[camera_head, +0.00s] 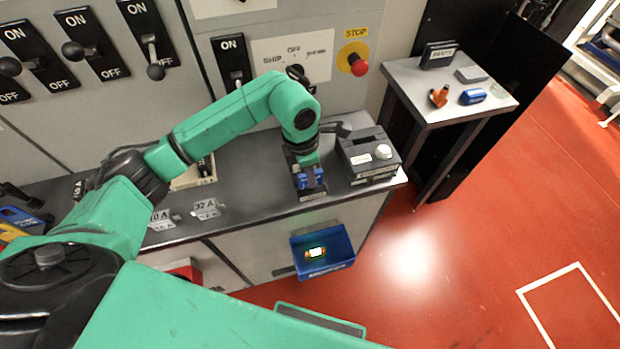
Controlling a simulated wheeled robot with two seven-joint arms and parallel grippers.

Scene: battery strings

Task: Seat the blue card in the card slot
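My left gripper (308,178) points down over the front of the grey counter, left of a dark grey box (368,158) with a slot-like opening in its top, a pale round knob and labels. Blue shows at the gripper's fingertips, probably the blue card (303,183), just above a small labelled base on the counter. The fingers hide much of it, and I cannot tell whether they are closed on it. The opening in the box looks empty. My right gripper is not in view.
A blue bin (322,252) with a small lit item hangs on the counter front. Grey tagged blocks (206,209) lie to the left. A side table (415,82) at the right holds orange, blue and grey items. A panel with levers and a red stop button (358,65) stands behind.

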